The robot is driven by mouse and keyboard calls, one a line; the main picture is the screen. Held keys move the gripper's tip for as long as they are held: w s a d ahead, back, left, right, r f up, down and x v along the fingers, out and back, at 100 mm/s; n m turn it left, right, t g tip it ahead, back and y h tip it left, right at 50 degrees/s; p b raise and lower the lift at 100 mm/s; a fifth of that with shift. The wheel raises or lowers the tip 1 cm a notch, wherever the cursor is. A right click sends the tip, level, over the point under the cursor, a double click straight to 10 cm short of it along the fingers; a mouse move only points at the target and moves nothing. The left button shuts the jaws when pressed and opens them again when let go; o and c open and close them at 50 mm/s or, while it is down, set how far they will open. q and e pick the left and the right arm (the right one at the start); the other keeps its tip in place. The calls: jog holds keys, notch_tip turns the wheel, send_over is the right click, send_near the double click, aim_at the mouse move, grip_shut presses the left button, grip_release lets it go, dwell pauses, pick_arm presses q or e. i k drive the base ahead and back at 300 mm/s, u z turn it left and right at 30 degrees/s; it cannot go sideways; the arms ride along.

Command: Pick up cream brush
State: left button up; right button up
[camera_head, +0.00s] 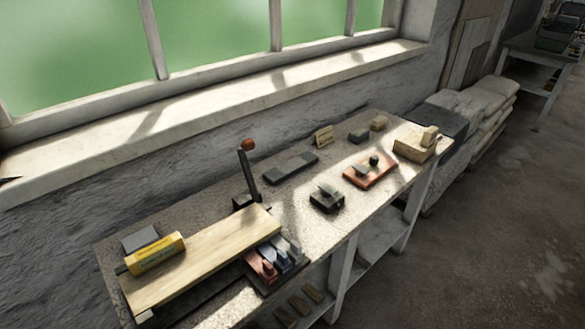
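No object shows clearly enough for me to be sure that it is the cream brush. Cream or tan candidates lie toward the far end of the workbench (330,223). One is a pale cream piece (430,136) on a tan block (411,150) near the far right corner. Another is a small cream piece (322,136) near the wall edge. A small tan block (378,122) lies at the back. Neither of my grippers can be made out in this view.
A wooden board (205,256) with a yellow box (155,254) fills the near left end. A red-based tool (369,171) and a dark block (327,198) lie beyond. Open floor (480,240) is at right.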

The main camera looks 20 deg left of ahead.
aim_at(378, 123)
jog(key=z, duration=1.1)
jog(key=i, duration=3.15)
jog(key=u, duration=3.7)
